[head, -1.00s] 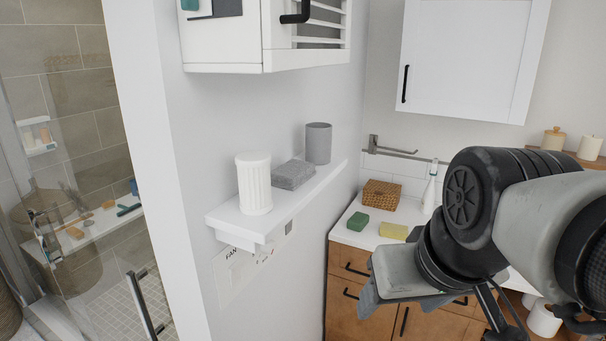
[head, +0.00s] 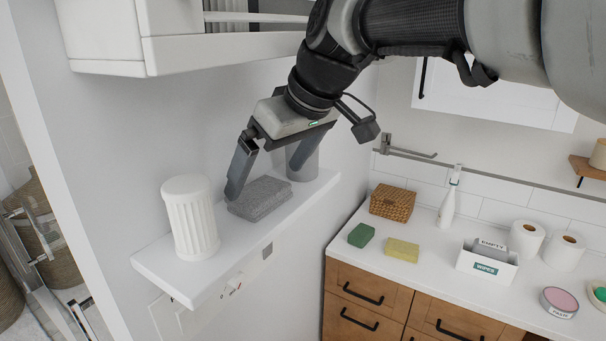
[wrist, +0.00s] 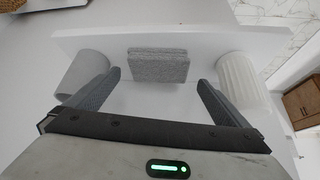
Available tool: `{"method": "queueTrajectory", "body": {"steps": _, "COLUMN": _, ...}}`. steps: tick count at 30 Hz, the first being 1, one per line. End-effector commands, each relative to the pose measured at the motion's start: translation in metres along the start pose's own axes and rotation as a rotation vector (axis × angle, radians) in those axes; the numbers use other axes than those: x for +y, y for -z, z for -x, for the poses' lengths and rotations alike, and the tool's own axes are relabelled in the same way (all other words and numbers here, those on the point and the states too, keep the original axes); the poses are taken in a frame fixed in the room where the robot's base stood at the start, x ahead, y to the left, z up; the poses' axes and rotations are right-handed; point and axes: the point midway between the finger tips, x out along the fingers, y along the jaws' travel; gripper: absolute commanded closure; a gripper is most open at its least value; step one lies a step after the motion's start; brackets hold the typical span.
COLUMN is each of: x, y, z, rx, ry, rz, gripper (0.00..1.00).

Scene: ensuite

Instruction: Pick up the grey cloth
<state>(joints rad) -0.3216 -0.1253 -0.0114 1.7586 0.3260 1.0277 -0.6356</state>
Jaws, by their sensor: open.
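The grey cloth (head: 260,198) lies folded flat on a narrow white wall shelf (head: 178,278). It stands between a white ribbed cup (head: 190,217) and a grey cylinder (head: 303,165). My gripper (head: 262,184) is open and empty above the shelf, with one finger near the cloth's left side and the other by the grey cylinder, which it partly hides. In the wrist view the cloth (wrist: 158,64) is centred ahead of my two spread fingers (wrist: 158,84), apart from both.
A white cabinet (head: 200,47) hangs above the shelf, close to my arm. At right, a counter holds a wicker box (head: 392,203), green sponge (head: 361,235), yellow sponge (head: 402,250), white bottle (head: 447,205) and wipes box (head: 487,262). A towel bar (head: 410,152) is on the wall.

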Motion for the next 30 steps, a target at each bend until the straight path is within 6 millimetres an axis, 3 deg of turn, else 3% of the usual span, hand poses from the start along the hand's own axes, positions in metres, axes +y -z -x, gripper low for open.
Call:
{"method": "queueTrajectory", "body": {"steps": 9, "x": 0.003, "y": 0.002, "z": -0.043, "rx": -0.003, "ry": 0.001, "rz": -0.002, "gripper": 0.0}}
{"method": "queueTrajectory", "body": {"steps": 17, "x": 0.003, "y": 0.003, "z": -0.047, "rx": 0.0, "ry": -0.001, "rz": -0.001, "gripper": 0.0}}
{"method": "queueTrajectory", "body": {"steps": 24, "x": 0.004, "y": 0.003, "z": -0.046, "rx": 0.0, "ry": -0.001, "rz": -0.002, "gripper": 0.32}}
{"method": "queueTrajectory", "body": {"steps": 30, "x": 0.004, "y": 0.003, "z": -0.046, "rx": 0.0, "ry": -0.001, "rz": -0.002, "gripper": 0.32}}
